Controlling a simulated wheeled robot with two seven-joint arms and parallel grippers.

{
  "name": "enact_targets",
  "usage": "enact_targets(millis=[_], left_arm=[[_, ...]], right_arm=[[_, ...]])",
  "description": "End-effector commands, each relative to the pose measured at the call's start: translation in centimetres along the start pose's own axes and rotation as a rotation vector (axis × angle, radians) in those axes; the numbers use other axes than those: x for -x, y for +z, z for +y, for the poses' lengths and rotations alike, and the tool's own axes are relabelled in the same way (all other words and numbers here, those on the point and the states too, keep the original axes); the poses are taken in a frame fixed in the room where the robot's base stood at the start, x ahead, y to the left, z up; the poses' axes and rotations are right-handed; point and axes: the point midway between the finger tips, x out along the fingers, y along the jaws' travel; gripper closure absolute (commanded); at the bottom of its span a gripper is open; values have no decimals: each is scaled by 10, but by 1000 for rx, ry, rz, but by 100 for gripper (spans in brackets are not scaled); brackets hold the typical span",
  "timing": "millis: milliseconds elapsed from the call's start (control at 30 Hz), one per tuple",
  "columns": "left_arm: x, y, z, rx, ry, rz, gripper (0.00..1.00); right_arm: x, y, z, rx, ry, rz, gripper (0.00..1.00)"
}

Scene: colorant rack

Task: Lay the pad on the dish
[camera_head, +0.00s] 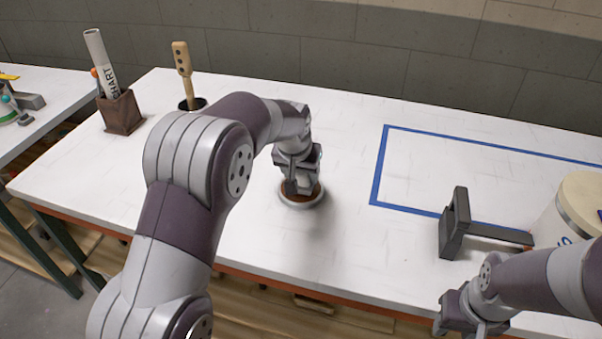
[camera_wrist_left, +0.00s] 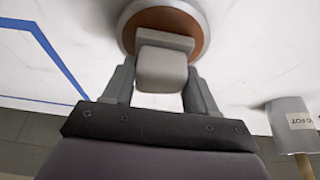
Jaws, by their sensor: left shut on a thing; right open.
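A round dish (camera_head: 301,204) with a pale rim sits on the white table, under my left gripper (camera_head: 302,187). In the left wrist view the dish (camera_wrist_left: 125,22) has a silvery rim around a brown disc (camera_wrist_left: 195,28). My left gripper is shut on a grey block (camera_wrist_left: 162,68), which appears to be the pad or its grip. The block overlaps the near part of the brown disc. I cannot tell whether the disc belongs to the pad, or whether the block touches it. My right gripper (camera_head: 468,312) is open and empty near the front edge.
A blue tape rectangle (camera_head: 376,180) marks the table's right side. A dark upright bracket (camera_head: 455,222) and a pale canister (camera_head: 577,208) stand at right. A brown holder (camera_head: 121,112) with a rolled chart and a pot with a wooden-handled tool (camera_head: 183,62) stand back left.

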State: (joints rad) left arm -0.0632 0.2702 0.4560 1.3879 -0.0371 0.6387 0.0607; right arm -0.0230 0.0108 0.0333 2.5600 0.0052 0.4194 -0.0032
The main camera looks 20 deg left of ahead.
Motion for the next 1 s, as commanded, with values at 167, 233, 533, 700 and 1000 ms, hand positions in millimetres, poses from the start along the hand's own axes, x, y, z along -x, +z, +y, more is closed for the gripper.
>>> enact_targets(millis=[167, 233, 533, 700, 1000], left_arm=[[-2, 0, 0, 0, 0, 2, 73], [-2, 1, 0, 0, 0, 1, 73], [-5, 2, 0, 0, 0, 0, 17], [-4, 1, 0, 0, 0, 1, 17], [55, -1, 1, 0, 0, 6, 17]], right_arm=[[0, 0, 0, 0, 0, 0, 57], [0, 0, 0, 0, 0, 0, 57], [-1, 0, 0, 0, 0, 0, 57], [-1, 0, 0, 0, 0, 0, 57], [5, -1, 0, 0, 0, 0, 57]])
